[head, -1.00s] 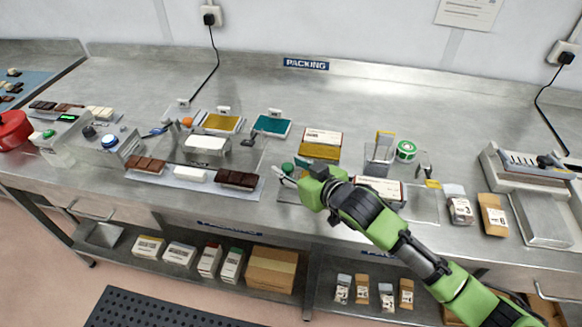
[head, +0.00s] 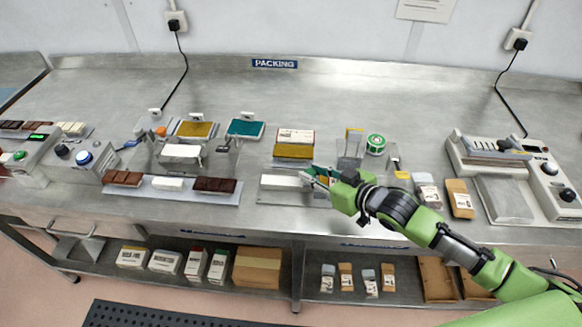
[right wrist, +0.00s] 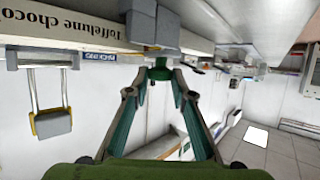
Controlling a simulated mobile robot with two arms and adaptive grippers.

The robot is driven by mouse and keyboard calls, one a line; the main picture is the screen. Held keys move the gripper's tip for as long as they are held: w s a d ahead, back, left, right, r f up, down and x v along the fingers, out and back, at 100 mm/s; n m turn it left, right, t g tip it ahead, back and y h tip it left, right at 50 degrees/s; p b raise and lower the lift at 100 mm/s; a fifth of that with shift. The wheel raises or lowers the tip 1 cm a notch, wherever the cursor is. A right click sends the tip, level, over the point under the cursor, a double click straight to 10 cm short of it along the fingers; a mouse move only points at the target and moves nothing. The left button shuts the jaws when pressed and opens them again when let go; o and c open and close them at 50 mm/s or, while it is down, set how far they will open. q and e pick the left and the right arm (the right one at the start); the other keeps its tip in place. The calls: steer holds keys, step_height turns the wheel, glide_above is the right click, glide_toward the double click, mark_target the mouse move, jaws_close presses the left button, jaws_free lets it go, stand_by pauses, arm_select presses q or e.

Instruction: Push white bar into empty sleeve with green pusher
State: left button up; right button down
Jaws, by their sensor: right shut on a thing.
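A white bar (head: 282,182) lies on the steel plate near the bench's front, just left of my right gripper (head: 314,174). My right gripper is shut on the green knob of the pusher (right wrist: 160,72). The pusher's grey block (right wrist: 150,25) shows beyond the fingertips in the right wrist view. I cannot tell whether it touches the bar. A printed cream sleeve (right wrist: 60,25) shows beside the block in that view; its open end is not visible. My left gripper is not in view.
A printed box (head: 295,136) and a gold-coloured piece (head: 293,151) lie behind the bar. A metal holder (head: 350,145) and a green tape roll (head: 376,144) stand behind my gripper. A long tray (head: 146,190) of bars is at left. A sealing machine (head: 500,150) is at right.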

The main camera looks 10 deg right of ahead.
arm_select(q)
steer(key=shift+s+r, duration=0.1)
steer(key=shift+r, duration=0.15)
arm_select(e)
steer(key=shift+s+d, duration=0.25)
steer(key=shift+d, duration=1)
steer(key=c, duration=1.9)
jaws_free()
steer(key=shift+o, duration=0.7)
steer(key=shift+s+d, duration=0.1)
steer(key=shift+d, duration=0.05)
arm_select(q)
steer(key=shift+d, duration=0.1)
arm_select(e)
steer(key=shift+s, duration=0.1)
steer(key=v, duration=1.2)
steer(key=shift+f, duration=0.1)
